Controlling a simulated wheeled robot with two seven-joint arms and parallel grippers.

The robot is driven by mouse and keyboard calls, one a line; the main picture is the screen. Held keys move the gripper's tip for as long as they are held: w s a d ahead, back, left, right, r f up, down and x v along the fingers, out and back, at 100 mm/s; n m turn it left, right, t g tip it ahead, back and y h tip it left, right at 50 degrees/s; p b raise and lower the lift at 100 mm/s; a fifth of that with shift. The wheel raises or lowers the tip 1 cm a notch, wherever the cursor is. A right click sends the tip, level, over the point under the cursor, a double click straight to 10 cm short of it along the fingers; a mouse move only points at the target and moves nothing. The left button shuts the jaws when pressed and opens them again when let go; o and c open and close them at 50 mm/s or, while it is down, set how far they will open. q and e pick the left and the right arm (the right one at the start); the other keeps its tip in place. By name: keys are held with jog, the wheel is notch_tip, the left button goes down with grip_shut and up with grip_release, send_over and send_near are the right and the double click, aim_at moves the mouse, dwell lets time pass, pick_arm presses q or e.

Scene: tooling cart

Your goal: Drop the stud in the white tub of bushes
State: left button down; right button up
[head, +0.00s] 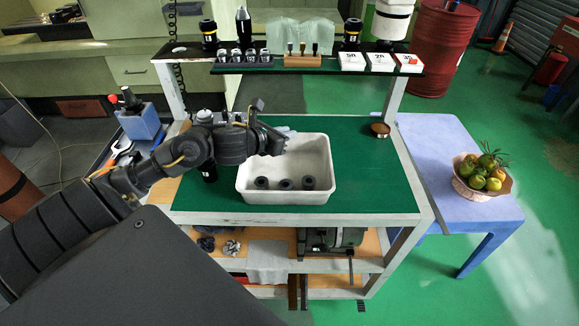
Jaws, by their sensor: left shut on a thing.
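The white tub (285,197) stands on the green top of the cart. Three dark ring-shaped bushes lie on its floor near the front: a left bush (261,183), a middle bush (285,184) and a right bush (308,183). My left arm reaches in from the left. My left gripper (280,141) is over the tub's back left part, above the rim, and is shut on the stud. The stud itself is too small and too hidden by the dark fingers to make out. My right gripper is not in view.
A shelf (320,67) along the cart's back carries tool holders, a wooden block with small tools and white numbered boxes. A small brown round dish (380,130) sits at the back right of the green top (365,175). A blue table (440,150) with a fruit bowl (468,190) stands right.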

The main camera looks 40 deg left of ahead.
pick_arm(q)
jog(key=shift+f+b, duration=1.9)
jog(key=shift+f, duration=1)
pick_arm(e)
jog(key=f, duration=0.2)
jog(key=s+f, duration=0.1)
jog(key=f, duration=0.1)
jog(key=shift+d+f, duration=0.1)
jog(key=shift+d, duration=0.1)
pick_arm(q)
jog(key=c, duration=1.3)
grip_release()
